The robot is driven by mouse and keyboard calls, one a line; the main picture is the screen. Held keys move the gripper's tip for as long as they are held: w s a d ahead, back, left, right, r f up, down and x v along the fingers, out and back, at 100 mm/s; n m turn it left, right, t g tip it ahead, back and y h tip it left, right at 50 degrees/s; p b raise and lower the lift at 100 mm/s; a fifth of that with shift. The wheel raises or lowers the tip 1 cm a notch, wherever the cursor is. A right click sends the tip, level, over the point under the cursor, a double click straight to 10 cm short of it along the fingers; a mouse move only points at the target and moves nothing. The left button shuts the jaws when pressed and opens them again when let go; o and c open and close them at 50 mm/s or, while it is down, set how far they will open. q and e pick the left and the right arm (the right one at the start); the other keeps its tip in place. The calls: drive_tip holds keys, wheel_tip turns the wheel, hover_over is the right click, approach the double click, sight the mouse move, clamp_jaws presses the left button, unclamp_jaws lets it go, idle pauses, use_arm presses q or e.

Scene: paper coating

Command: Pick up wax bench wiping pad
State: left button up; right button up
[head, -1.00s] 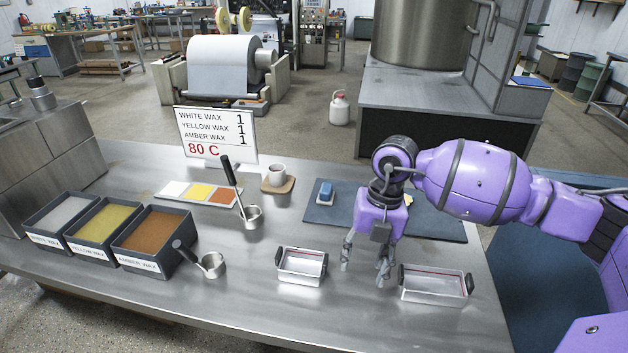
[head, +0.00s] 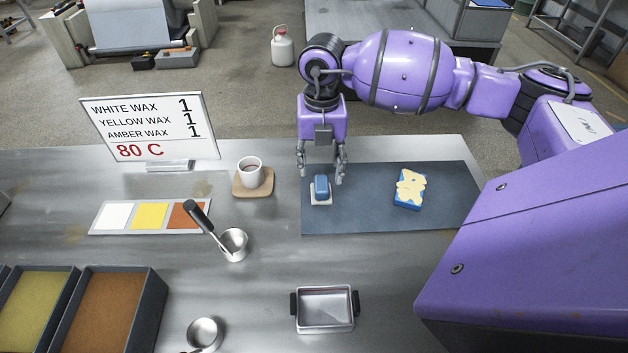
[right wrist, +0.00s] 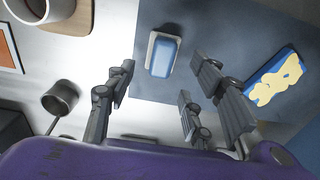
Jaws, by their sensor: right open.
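A small blue block on a white base (head: 320,190) lies on the left part of the dark mat; it also shows in the right wrist view (right wrist: 163,56). A blue pad with an irregular pale-yellow top (head: 409,189) lies farther right on the mat and shows in the right wrist view (right wrist: 275,78). I cannot tell for sure which is the wax bench wiping pad. My right gripper (head: 323,174) is open and empty, pointing down above the blue-and-white block, its fingers to either side of it in the head view. My left gripper is out of view.
The dark mat (head: 370,222) has free room between the two pads. A mug (head: 250,170) on a coaster stands left of it, with a ladle cup (head: 233,243) and a metal tray (head: 325,308) nearer the front. A sign (head: 150,128) stands at the back left.

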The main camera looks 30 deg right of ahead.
sight(321, 183)
drive_tip(key=shift+s+f, duration=0.3)
drive_tip(key=shift+f, duration=0.5)
drive_tip(key=f, duration=0.5)
drive_tip(key=shift+w+d+p, duration=0.2)
drive_tip(key=shift+w+p, duration=0.1)
clamp_jaws()
drive_tip(key=shift+r, duration=0.1)
drive_tip(key=shift+r, duration=0.65)
drive_tip(key=s+a+r, duration=0.4)
drive_tip(key=s+r, duration=0.7)
drive_tip(key=s, duration=0.2)
drive_tip(key=shift+s+a+r, duration=0.2)
drive_tip(key=shift+r, duration=0.1)
